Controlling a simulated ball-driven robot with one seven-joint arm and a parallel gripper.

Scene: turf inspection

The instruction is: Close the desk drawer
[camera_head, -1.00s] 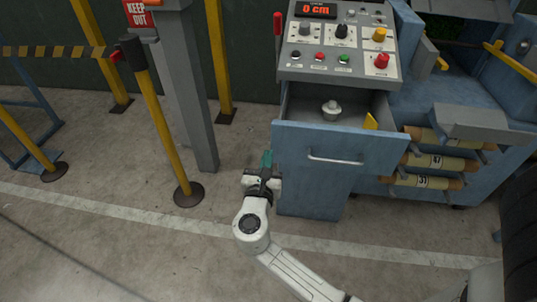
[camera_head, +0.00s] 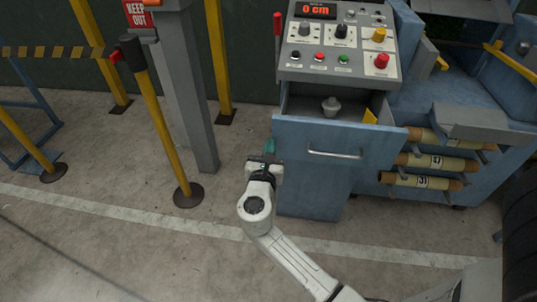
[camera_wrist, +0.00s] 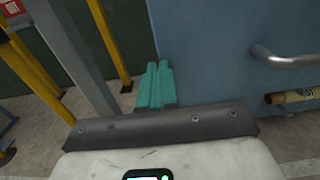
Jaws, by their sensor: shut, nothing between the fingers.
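The desk drawer (camera_head: 300,140) is a blue box under the control panel, partly open. Its silver bar handle (camera_head: 335,154) faces me and also shows at the right of the wrist view (camera_wrist: 285,60). My gripper (camera_head: 268,147) is at the left edge of the drawer front, left of the handle. In the wrist view its teal fingers (camera_wrist: 155,85) are together and empty, overlapping the left edge of the blue front (camera_wrist: 205,50). I cannot tell whether they touch it. A pale knob-shaped object (camera_head: 331,107) and a yellow piece (camera_head: 370,117) show inside the drawer.
The control panel (camera_head: 340,68) with knobs and buttons is above the drawer. Labelled rolls (camera_head: 430,160) sit on a rack to the right. A grey post (camera_head: 195,100) and yellow barrier posts (camera_head: 155,125) stand to the left. Concrete floor (camera_head: 110,240) is open at front left.

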